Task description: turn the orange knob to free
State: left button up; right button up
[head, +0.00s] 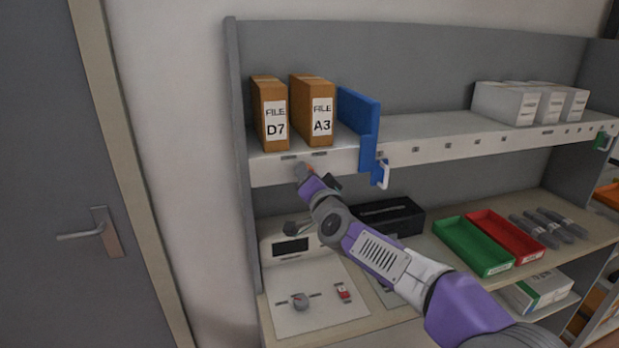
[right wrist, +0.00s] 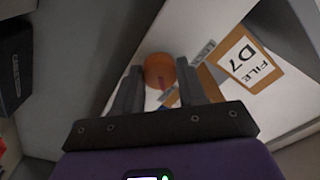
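The orange knob (right wrist: 160,68) is round, with a thin darker mark on its lower part, and sits on the pale front face of the shelf below the file boxes. In the right wrist view it lies between the fingertips of my right gripper (right wrist: 158,74). The fingers are apart, one on each side of the knob; I cannot tell whether they touch it. In the head view my right gripper (head: 306,176) is at the shelf's front edge (head: 270,172), under file box A3, and covers most of the knob. My left gripper is not in view.
File boxes D7 (head: 269,112) and A3 (head: 314,108) stand on the shelf above. A blue divider (head: 360,112) with a pale handle is just right of them. Below are a panel (head: 330,312) with small controls, a black box (head: 398,217), and green (head: 470,248) and red (head: 508,236) trays.

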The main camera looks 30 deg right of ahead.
jog(key=o, duration=0.4)
jog(key=v, duration=0.7)
jog(key=shift+s, duration=0.3)
